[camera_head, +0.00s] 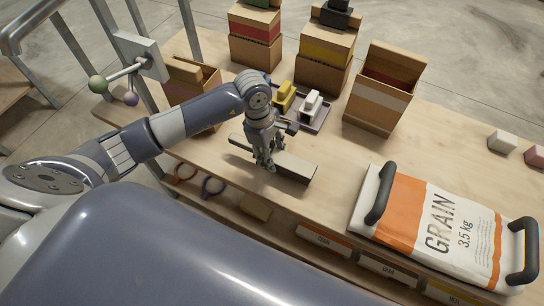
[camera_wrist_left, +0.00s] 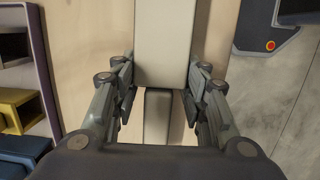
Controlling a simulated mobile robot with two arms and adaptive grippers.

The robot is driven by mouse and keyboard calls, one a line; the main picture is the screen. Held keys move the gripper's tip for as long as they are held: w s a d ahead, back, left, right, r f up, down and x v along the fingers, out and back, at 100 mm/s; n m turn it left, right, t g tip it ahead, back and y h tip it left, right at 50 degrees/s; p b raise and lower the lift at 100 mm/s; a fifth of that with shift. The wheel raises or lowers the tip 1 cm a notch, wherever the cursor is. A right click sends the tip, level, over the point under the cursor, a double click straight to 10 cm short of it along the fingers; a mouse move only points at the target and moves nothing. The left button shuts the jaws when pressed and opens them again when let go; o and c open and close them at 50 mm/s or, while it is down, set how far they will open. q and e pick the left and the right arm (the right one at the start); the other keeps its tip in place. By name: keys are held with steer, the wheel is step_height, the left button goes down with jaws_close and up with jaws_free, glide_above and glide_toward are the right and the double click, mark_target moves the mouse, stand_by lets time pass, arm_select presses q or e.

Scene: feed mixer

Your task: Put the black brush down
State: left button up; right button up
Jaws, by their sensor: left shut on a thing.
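The brush (camera_head: 294,166) is a long bar with a pale top and a darker side; I take it for the black brush, though it does not look black here. My left gripper (camera_head: 264,163) points down over its middle, near the table's front edge. My right gripper is not in view.
Behind the gripper a grey tray (camera_head: 318,122) holds a yellow block (camera_head: 284,97) and a white block (camera_head: 311,106). Cardboard boxes (camera_head: 382,90) stand along the back. A grain bag (camera_head: 435,220) with black handles lies right. Table (camera_head: 340,155) between bar and bag is clear.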

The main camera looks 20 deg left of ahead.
arm_select(q)
step_height(320, 180, down, 2)
steer(key=shift+d+f, duration=0.1)
steer(key=shift+f, duration=0.25)
steer(key=o, duration=1.4)
steer(key=shift+r, duration=0.1)
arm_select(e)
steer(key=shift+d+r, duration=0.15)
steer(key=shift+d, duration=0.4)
